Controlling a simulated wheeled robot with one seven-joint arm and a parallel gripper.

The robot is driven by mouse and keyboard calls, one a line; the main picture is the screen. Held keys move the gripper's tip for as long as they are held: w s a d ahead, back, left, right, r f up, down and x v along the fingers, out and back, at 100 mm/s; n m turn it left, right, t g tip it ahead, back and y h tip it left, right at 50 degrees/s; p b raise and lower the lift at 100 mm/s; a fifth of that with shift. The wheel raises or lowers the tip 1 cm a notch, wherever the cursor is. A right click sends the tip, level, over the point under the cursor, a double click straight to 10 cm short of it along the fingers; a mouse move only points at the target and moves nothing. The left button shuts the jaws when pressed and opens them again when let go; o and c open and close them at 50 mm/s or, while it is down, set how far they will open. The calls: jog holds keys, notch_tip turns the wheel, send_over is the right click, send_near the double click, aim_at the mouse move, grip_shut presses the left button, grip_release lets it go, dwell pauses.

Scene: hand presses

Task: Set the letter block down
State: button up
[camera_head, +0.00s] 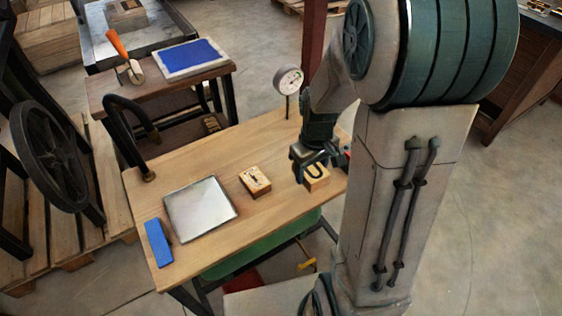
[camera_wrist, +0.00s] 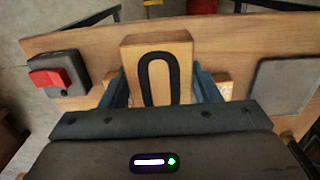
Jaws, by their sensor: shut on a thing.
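My gripper (camera_head: 312,164) is shut on a wooden letter block (camera_head: 317,180) over the right end of the wooden table. In the wrist view, the two fingers (camera_wrist: 161,88) grip the sides of this block (camera_wrist: 184,48). A dark rounded letter, like a U or O, shows on its face. I cannot tell whether the block touches the table. A second wooden block (camera_head: 255,180) with a dark mark lies on the table to the left. Part of a wooden piece (camera_wrist: 224,82) shows beside the right finger in the wrist view.
A grey metal plate (camera_head: 200,208) and a blue block (camera_head: 158,243) lie on the table (camera_head: 190,170) to the left. A round gauge (camera_head: 288,80) stands at the back edge. A dark box with a red button (camera_wrist: 50,78) is at the left in the wrist view.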

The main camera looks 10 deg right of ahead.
jog(key=p, duration=0.1)
send_over(284, 175)
notch_tip(284, 175, down, 7)
jog(key=shift+s+r, duration=0.1)
jog(key=shift+r, duration=0.05)
jog(key=shift+f, duration=2.05)
jog(key=shift+f, duration=0.15)
jog(key=o, duration=1.1)
